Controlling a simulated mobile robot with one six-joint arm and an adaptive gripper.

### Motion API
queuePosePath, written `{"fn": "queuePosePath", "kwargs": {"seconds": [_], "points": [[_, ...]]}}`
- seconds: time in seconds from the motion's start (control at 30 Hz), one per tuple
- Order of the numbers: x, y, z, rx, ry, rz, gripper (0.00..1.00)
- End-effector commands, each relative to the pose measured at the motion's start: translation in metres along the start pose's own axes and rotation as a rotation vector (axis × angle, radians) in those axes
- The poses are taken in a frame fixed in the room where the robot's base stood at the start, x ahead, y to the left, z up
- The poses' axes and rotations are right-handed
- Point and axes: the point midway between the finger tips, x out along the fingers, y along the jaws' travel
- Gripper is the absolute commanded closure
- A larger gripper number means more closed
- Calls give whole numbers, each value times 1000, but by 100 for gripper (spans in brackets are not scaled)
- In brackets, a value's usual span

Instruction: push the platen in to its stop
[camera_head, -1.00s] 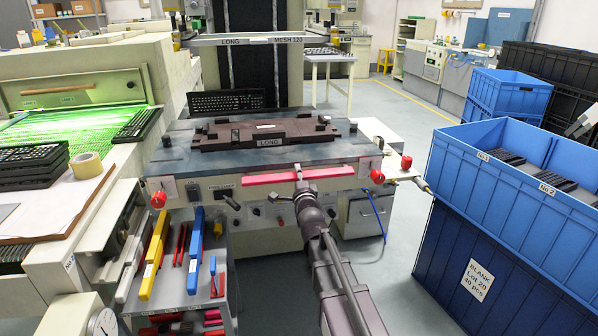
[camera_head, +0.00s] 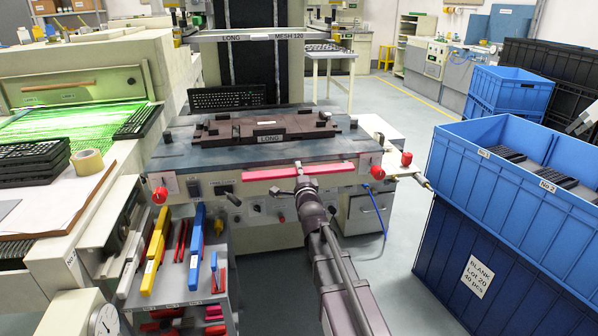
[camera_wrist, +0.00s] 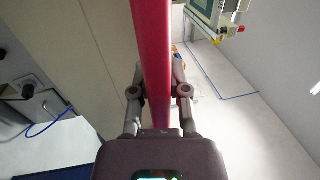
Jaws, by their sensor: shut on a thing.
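The platen (camera_head: 215,150) is a dark blue-grey plate on the printing machine, with a red handle bar (camera_head: 265,173) along its front edge. A dark fixture (camera_head: 225,131) labelled LONG lies on top of it. My gripper (camera_head: 299,168) reaches the bar from the front, near the bar's middle. In the wrist view the red bar (camera_wrist: 150,40) runs between the two fingers of my gripper (camera_wrist: 158,72), which are closed on it. The fingertips are small and partly hidden in the head view. The platen's stop cannot be made out.
A screen frame (camera_head: 205,38) labelled LONG MESH 120 is above and behind the platen. Red knobs (camera_head: 160,195) stand at the machine's front corners. A tool shelf (camera_head: 180,285) is at lower left. Blue crates (camera_head: 460,235) stand to the right, with open floor (camera_head: 405,235) before them.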

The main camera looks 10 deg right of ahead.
Motion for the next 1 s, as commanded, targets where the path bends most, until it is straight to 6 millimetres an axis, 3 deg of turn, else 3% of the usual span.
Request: {"fn": "queuePosePath", "kwargs": {"seconds": [0.37,1.0], "points": [[74,15,0,-1,0,-1,100],[248,52,-1,0,1,0,100]]}}
